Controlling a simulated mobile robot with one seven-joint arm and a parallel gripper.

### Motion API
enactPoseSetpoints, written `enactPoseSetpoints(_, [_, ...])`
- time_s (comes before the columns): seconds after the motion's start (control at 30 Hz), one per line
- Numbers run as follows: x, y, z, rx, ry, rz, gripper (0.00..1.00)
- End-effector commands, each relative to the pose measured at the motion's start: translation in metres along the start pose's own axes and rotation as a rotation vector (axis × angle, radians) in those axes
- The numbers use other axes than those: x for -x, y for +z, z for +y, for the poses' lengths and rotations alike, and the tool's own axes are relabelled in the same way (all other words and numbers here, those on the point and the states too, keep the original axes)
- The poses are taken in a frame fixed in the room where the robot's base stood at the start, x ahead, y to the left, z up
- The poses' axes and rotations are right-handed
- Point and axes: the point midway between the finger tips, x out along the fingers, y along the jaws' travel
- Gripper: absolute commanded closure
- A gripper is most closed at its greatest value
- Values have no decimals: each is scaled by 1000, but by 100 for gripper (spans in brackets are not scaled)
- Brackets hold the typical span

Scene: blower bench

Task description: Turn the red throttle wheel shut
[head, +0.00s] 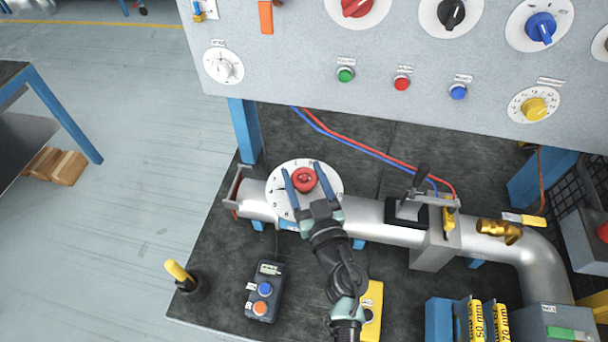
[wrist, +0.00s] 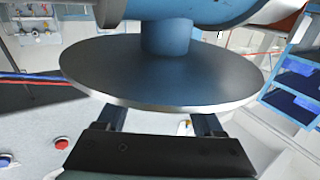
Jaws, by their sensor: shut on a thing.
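The red throttle wheel (head: 304,179) sits at the middle of a round white dial plate (head: 279,203) on the grey pipe, in the head view. My gripper (head: 300,168) reaches in from the front, one blue finger on each side of the wheel, and is shut on it. The wheel's exact angle against the dial marks is hard to read. In the wrist view the grey underside of the dial plate (wrist: 165,75) and its stem fill the middle. My fingers (wrist: 161,120) pass behind the plate edge, and the wheel is hidden there.
The control panel (head: 290,70) with knobs and buttons stands behind. A button box (head: 264,290) and a yellow-handled tool (head: 178,271) stand in front to the left.

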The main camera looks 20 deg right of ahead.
Motion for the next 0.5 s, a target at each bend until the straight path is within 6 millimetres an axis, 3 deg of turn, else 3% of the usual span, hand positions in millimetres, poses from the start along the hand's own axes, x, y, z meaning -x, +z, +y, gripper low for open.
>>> enactPoseSetpoints(0.5, [-1, 2, 0, 5, 179, 11, 87])
